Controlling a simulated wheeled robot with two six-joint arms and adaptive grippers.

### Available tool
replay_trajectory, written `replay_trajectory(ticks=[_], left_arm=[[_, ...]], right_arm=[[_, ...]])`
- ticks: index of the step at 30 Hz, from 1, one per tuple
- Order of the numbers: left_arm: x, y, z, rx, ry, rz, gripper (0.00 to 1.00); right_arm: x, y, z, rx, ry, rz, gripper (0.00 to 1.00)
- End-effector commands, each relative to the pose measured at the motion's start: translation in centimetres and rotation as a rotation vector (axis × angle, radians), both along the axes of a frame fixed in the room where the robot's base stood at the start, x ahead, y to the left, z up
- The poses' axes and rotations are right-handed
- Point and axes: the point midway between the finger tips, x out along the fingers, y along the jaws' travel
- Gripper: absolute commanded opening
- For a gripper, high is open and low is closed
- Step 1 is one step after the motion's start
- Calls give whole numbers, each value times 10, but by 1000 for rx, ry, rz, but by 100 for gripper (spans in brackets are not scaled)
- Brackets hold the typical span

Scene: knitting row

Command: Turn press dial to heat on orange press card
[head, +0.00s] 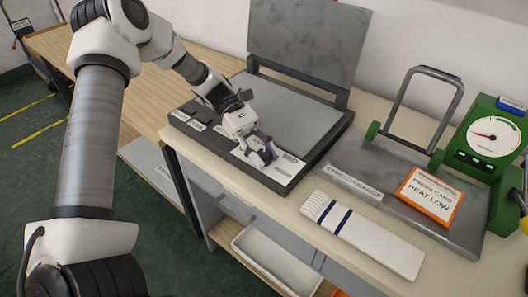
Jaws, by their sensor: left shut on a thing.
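The press (290,115) stands on the table with its grey upper plate raised at the back. My left gripper (262,160) is at the front edge of the press, over its white front panel. It is shut on the press dial, which is mostly hidden by the fingers; the dial's setting cannot be read. The orange-bordered press card (430,194) stands to the right, on a grey metal base, and reads "PRESS CARD HEAT LOW". My right gripper is not in view.
A folded white knit piece with dark blue stripes (372,238) lies in front of the card. A green gauge (493,138) and a grey metal frame (420,105) stand at the right. A white tray (275,262) sits below the tabletop.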

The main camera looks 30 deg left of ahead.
Motion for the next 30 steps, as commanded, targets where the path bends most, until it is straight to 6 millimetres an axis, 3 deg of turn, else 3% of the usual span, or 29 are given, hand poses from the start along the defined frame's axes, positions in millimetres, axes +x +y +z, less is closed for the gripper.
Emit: replay_trajectory(ticks=[18,19,21,30], left_arm=[[-1,0,-2,3,1,-52,1],[-1,0,-2,3,2,-52,43],[-1,0,-2,2,1,-51,61],[0,1,0,1,0,-50,61]], right_arm=[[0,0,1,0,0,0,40],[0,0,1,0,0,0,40],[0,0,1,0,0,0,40],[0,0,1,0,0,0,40]])
